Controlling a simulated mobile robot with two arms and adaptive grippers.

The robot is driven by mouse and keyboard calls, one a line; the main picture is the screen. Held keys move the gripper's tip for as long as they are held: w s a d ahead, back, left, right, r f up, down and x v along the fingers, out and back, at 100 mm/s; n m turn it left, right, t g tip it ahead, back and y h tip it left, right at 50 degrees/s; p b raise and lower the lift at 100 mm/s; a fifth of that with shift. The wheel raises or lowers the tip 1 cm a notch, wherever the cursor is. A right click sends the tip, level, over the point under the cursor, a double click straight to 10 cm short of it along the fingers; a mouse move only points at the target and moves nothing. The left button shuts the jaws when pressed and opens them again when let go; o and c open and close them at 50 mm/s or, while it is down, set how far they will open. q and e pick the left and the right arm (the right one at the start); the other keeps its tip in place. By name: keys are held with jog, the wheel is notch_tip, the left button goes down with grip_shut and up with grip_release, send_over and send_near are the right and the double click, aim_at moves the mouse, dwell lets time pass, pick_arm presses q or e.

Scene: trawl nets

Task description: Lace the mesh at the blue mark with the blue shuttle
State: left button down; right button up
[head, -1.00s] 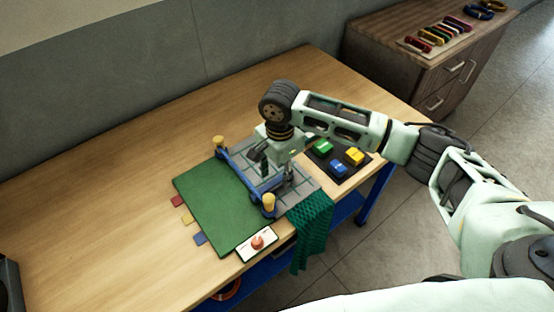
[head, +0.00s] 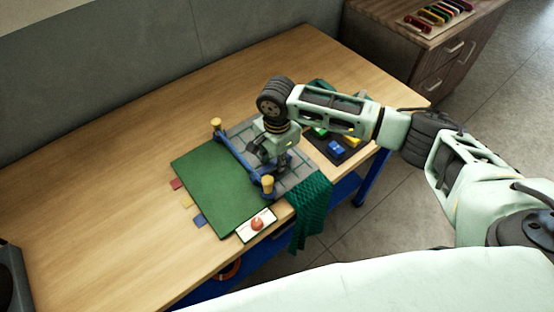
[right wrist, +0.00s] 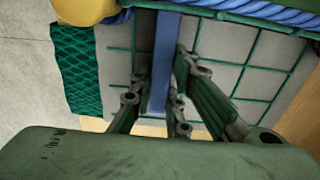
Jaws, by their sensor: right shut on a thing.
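The blue shuttle (head: 336,147) lies on a black tray beside a yellow and a green one, partly hidden by my right arm. The mesh is a dark green net (head: 311,203); it lies by the grey gridded board (head: 298,182) and hangs over the table's front edge. A blue bar (head: 243,160) with two yellow knobs runs along the board's left side. My right gripper (head: 283,172) is over the board, shut on a blue strip-like handle (right wrist: 166,45) that reaches toward that bar. A blue tab (head: 199,219) sits at the mat's left edge. My left gripper is out of view.
A green mat (head: 214,188) lies left of the bar, with red (head: 176,183) and yellow (head: 187,201) tabs. A white plate with a red button (head: 257,223) is at its front corner. A wooden cabinet (head: 404,50) stands behind right.

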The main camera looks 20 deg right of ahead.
grip_shut()
jog(key=shift+w+d+r+p, duration=0.2)
jog(key=shift+w+d+p, duration=0.05)
jog(key=shift+d+p, duration=0.5)
jog(key=shift+w+d+p, duration=0.15)
jog(key=shift+d+p, duration=0.2)
jog(key=shift+d, duration=0.15)
jog(key=shift+w+d+f, duration=0.1)
jog(key=shift+w+d, duration=0.05)
jog(key=shift+d, duration=0.05)
notch_tip(320, 180, up, 6)
jog(key=p, duration=0.7)
jog(key=shift+f, duration=0.1)
jog(key=shift+r+p, duration=0.65)
jog(key=shift+r, duration=0.6)
